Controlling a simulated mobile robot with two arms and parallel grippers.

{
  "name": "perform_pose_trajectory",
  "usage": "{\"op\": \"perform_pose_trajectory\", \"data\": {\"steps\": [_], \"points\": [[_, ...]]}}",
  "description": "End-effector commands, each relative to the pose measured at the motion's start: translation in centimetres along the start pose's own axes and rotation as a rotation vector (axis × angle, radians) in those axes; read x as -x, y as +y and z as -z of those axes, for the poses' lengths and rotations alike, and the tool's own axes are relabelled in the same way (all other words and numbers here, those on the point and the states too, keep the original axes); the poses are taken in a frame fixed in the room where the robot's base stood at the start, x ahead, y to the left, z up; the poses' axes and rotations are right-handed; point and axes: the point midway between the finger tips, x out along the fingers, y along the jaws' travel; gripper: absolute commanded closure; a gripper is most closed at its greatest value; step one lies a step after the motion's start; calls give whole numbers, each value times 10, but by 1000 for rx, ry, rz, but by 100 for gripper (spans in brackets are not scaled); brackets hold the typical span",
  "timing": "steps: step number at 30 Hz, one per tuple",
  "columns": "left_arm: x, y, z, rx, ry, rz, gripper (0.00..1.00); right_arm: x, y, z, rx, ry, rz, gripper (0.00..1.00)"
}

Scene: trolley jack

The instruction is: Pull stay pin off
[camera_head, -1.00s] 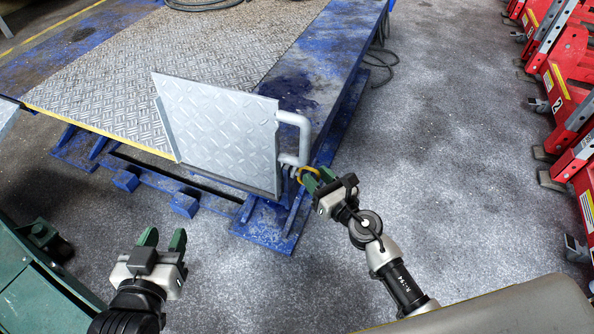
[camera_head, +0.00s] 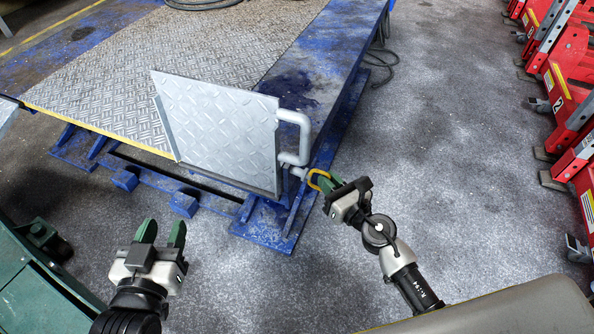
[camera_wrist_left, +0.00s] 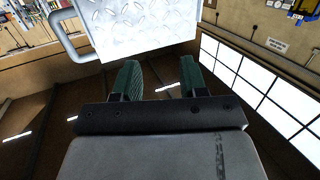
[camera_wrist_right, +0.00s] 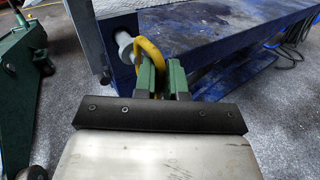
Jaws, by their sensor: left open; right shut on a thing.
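The stay pin (camera_head: 302,173) is a grey rod with a yellow ring (camera_head: 319,180) at its outer end, low on the right edge of the upright metal plate. My right gripper (camera_head: 330,184) is shut on the ring. In the right wrist view the yellow ring (camera_wrist_right: 150,58) passes between the green fingers (camera_wrist_right: 161,78), and the grey pin end (camera_wrist_right: 125,43) shows behind it. Whether the pin's inner end is still in its hole is hidden. My left gripper (camera_head: 161,234) is open and empty, in front of and below the plate; its fingers (camera_wrist_left: 160,78) show apart in the left wrist view.
The tread-patterned plate (camera_head: 220,130) with a grey handle (camera_head: 303,130) stands upright at the blue platform's (camera_head: 335,65) near corner. Red jacks (camera_head: 570,90) line the right side. Green equipment (camera_head: 45,280) is at lower left.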

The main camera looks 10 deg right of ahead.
Motion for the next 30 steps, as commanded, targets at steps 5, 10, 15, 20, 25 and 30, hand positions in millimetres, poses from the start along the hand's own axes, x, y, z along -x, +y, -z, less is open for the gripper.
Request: {"op": "perform_pose_trajectory", "data": {"steps": [5, 10, 15, 20, 25, 30], "points": [[-3, 1, 10, -1, 74, -4, 57, 7, -6, -4, -4, -9, 3, 100], [-3, 2, 17, 1, 133, -6, 57, 14, -11, -4, -3, -10, 2, 100], [-3, 3, 24, 2, 191, -9, 57, 21, -15, -5, -4, -10, 2, 100], [-2, 4, 32, 3, 255, -12, 57, 27, -19, -4, -4, -8, 2, 100], [0, 6, 40, 5, 323, -16, 57, 34, -23, -4, -3, -6, 2, 100], [2, 7, 48, 7, 387, -19, 57, 40, -27, -4, -3, -6, 2, 100]]}}
